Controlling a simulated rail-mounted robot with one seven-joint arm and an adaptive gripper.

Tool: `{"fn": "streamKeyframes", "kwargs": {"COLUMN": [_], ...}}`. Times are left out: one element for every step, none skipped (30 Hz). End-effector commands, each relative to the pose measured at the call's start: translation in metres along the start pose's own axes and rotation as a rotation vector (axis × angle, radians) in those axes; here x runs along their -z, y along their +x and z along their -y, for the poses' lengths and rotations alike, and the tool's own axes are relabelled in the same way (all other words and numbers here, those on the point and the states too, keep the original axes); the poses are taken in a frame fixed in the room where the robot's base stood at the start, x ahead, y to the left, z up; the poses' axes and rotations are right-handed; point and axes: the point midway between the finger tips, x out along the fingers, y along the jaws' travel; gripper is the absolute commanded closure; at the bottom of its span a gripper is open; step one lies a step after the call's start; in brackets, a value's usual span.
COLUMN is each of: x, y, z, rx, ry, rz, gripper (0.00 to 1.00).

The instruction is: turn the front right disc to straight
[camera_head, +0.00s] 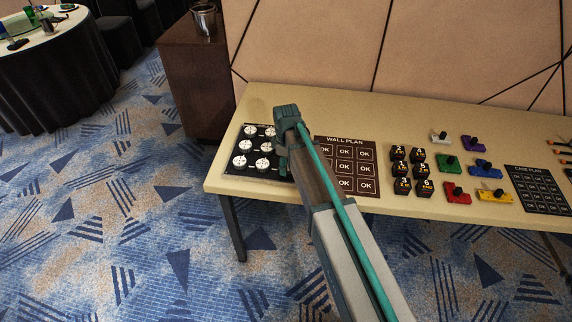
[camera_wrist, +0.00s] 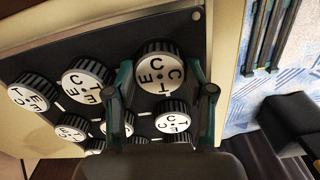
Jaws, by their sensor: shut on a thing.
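A black board (camera_head: 228,165) at the table's left end carries several round white discs, with letters on their faces. In the wrist view, a large disc (camera_wrist: 158,78) at a corner of the black board (camera_wrist: 110,50) sits between my fingers, its letters C, E and T turned at an angle. My gripper (camera_wrist: 165,100) is shut on this disc, one finger at each side. In the head view, my gripper (camera_head: 284,166) is over the right side of the board and hides its front right part, so the disc cannot be seen there.
Other discs (camera_wrist: 88,78) stand close beside my fingers. Right of the board are the wall plan panel (camera_head: 346,165), black numbered blocks (camera_head: 402,170), coloured blocks with knobs (camera_head: 457,193) and another dark panel (camera_head: 540,190). The table's front edge is near.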

Motion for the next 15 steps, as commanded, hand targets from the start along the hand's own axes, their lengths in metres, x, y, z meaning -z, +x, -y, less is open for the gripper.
{"fn": "streamKeyframes", "kwargs": {"x": [0.0000, 0.0000, 0.0001, 0.0001, 0.0001, 0.0002, 0.0002, 0.0002, 0.0002, 0.0002, 0.0002, 0.0002, 0.0002, 0.0002, 0.0002], "y": [-0.0001, -0.0001, -0.0002, -0.0001, -0.0002, -0.0002, -0.0002, -0.0002, -0.0002, -0.0003, -0.0003, -0.0003, -0.0003, -0.0003, -0.0003], "z": [0.0004, 0.0004, 0.0004, 0.0004, 0.0003, 0.0002, 0.0002, 0.0002, 0.0002, 0.0002, 0.0001, 0.0001, 0.0001, 0.0001, 0.0001], "rx": [0.002, 0.002, 0.002, 0.002, 0.002, 0.002, 0.002, 0.002, 0.002, 0.002, 0.002, 0.002, 0.002, 0.002, 0.002], "ry": [0.009, 0.017, 0.030, 0.041, 0.053, 0.073, 0.090, 0.108, 0.135, 0.156, 0.179, 0.211, 0.237, 0.264, 0.300], "rz": [0.000, 0.000, 0.000, 0.000, 0.000, 0.000, 0.000, 0.000, 0.000, 0.000, 0.000, 0.000, 0.000, 0.000, 0.000], "gripper": [0.81, 0.81, 0.81, 0.81, 0.81, 0.81, 0.81, 0.81, 0.81, 0.81, 0.81, 0.81, 0.81, 0.81, 0.81]}}
